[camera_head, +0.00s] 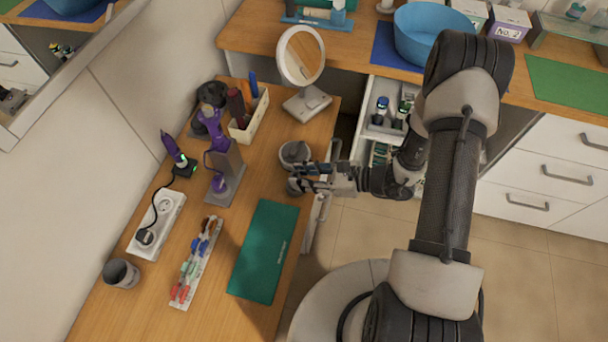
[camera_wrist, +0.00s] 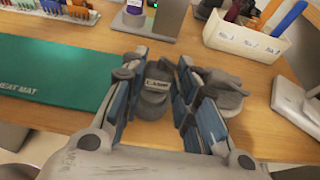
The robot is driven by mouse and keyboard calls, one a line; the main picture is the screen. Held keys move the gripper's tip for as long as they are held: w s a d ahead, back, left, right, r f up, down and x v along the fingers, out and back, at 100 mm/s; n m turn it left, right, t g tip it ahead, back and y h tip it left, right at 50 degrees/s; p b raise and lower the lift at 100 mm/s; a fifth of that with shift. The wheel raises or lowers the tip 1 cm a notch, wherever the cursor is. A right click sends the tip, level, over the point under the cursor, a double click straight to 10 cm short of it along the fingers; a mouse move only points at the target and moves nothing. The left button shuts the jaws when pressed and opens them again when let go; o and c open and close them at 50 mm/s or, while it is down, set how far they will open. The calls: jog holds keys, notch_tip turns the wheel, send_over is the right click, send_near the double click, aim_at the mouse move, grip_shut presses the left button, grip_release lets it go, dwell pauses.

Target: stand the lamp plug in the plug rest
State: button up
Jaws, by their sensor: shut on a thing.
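My gripper (camera_head: 312,178) is low over the right edge of the wooden worktop, pointing left. Its blue-padded fingers (camera_wrist: 157,97) are closed around a grey plug with a label, the lamp plug (camera_wrist: 152,102), which also shows at the fingertips in the head view (camera_head: 295,187). I cannot tell whether it touches the worktop. A round grey holder, apparently the plug rest (camera_head: 294,153), stands just beyond the gripper. In the wrist view, the plug rest (camera_wrist: 226,92) is right of the fingers, partly hidden by the right one. The plug is beside it, apart from its top.
A green mat (camera_head: 264,250) lies nearby. A round mirror (camera_head: 301,57), a white box (camera_head: 248,118) of tools and a purple dryer on a stand (camera_head: 226,170) stand behind. A white power strip (camera_head: 170,211) and grey cup (camera_head: 121,273) are at the left. An open drawer (camera_head: 380,125) is close.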

jog(key=shift+f+b, duration=0.8)
jog(key=shift+f, duration=0.2)
jog(key=o, duration=1.1)
jog(key=shift+r, duration=0.1)
jog(key=v, duration=1.2)
